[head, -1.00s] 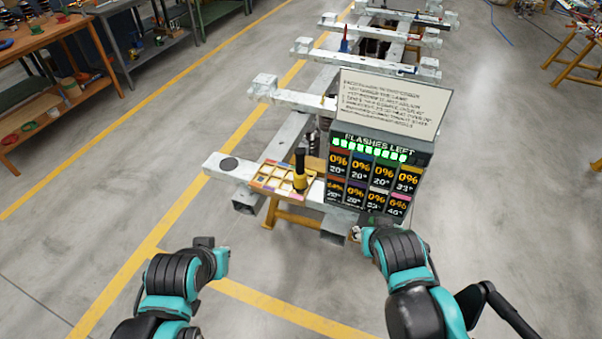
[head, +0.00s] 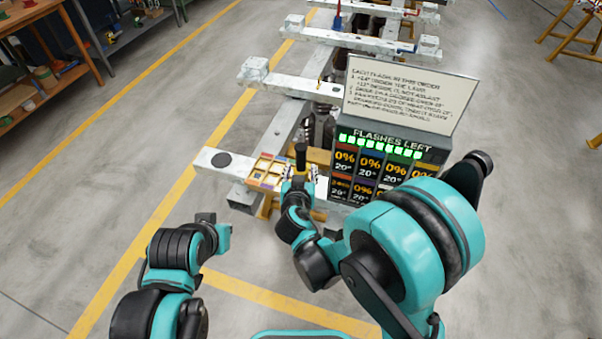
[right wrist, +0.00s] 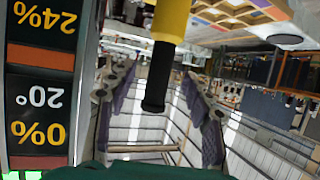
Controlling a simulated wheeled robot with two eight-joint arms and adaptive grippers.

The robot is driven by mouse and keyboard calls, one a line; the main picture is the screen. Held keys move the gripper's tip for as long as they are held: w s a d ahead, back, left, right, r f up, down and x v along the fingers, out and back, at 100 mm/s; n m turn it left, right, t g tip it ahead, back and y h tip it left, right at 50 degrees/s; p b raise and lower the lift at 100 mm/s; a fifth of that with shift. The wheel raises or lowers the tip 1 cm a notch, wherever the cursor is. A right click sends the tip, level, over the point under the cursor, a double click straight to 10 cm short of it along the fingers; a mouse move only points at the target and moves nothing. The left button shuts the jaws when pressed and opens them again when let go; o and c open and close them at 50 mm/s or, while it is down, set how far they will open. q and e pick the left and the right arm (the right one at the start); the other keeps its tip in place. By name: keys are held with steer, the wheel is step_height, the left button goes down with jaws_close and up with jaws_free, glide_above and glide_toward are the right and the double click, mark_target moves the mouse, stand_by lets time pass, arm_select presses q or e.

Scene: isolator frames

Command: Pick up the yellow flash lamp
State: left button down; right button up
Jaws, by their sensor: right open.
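The yellow flash lamp stands upright beside the tray, its black handle (head: 300,157) showing above my right gripper (head: 300,182). Its yellow body is mostly hidden behind that gripper in the head view. In the right wrist view, which is upside down, the yellow body (right wrist: 171,18) and black handle show between the two open fingers of my right gripper (right wrist: 165,115). I cannot tell whether the fingers touch it. My left gripper (head: 215,228) is at the lower left, away from the lamp; its jaws are not clear.
A partitioned tray (head: 266,172) lies on the white beam frame (head: 222,160), left of the lamp. A display box (head: 385,150) with percentage panels and a sign board (head: 410,95) stands close on the right. A workbench (head: 60,52) is at the upper left.

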mark_target(301, 164)
steer(key=b+x, duration=0.2)
steer(key=x, duration=0.4)
steer(key=shift+a, duration=0.1)
steer(key=shift+r, duration=0.1)
jaws_close()
